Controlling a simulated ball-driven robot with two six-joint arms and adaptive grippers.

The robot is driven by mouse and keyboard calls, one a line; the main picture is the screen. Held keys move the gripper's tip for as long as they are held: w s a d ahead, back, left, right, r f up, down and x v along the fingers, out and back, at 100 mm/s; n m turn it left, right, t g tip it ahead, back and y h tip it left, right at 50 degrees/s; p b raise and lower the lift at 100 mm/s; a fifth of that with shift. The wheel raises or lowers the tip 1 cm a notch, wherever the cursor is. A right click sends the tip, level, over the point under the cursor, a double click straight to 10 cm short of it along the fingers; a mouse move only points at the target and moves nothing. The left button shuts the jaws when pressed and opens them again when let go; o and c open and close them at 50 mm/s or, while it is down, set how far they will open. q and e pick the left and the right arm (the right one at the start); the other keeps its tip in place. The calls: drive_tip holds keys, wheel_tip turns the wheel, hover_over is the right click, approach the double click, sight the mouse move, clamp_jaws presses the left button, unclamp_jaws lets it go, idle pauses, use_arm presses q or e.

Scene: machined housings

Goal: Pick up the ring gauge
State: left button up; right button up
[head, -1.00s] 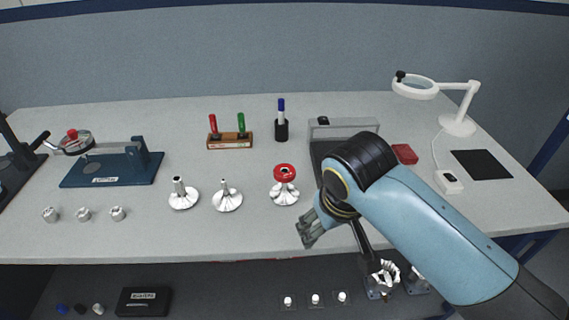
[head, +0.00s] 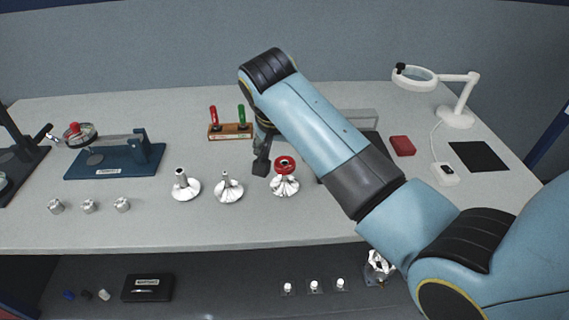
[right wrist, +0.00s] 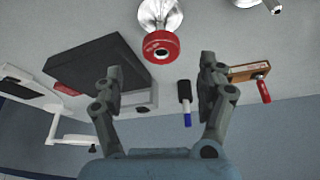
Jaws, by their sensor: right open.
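The ring gauge (head: 285,162) is a red ring with a dark centre, sitting on top of a silver flanged housing (head: 284,186) on the bench. It also shows in the right wrist view (right wrist: 160,47), centred just beyond the fingertips. My right gripper (head: 262,168) is close to the ring's left side in the head view, partly hidden by my arm. In the right wrist view its two fingers (right wrist: 160,76) are wide apart with nothing between them. The ring appears apart from both fingers. My left gripper is in no view.
Two more silver housings (head: 185,186) (head: 229,188) stand left of the ring. A wooden stand (head: 230,131) with red and green handled gauges is behind.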

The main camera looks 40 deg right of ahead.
sight(284, 160)
drive_tip(key=x, duration=0.4)
drive_tip(key=shift+a+f, duration=0.1)
drive_tip(key=shift+f, duration=0.2)
drive_tip(key=shift+c, duration=0.4)
drive_tip(key=c, duration=1.4)
drive_tip(key=shift+w+r, duration=0.1)
drive_tip(key=shift+r, duration=1.95)
drive_tip(key=s+d+r, duration=0.2)
drive_tip(key=d, duration=0.1)
drive_tip(key=s+d+r, duration=0.1)
drive_tip(key=d+r, duration=0.1)
drive_tip(key=d, duration=0.1)
drive_tip(key=s+d+r+b, duration=0.1)
drive_tip(key=s+d+r, duration=0.1)
drive_tip(key=d+r, duration=0.1)
drive_tip(key=shift+s+d, duration=0.35)
drive_tip(key=shift+d, duration=0.25)
drive_tip(key=shift+r, duration=0.1)
drive_tip(key=shift+r+p, duration=1.65)
drive_tip(key=shift+p, duration=1)
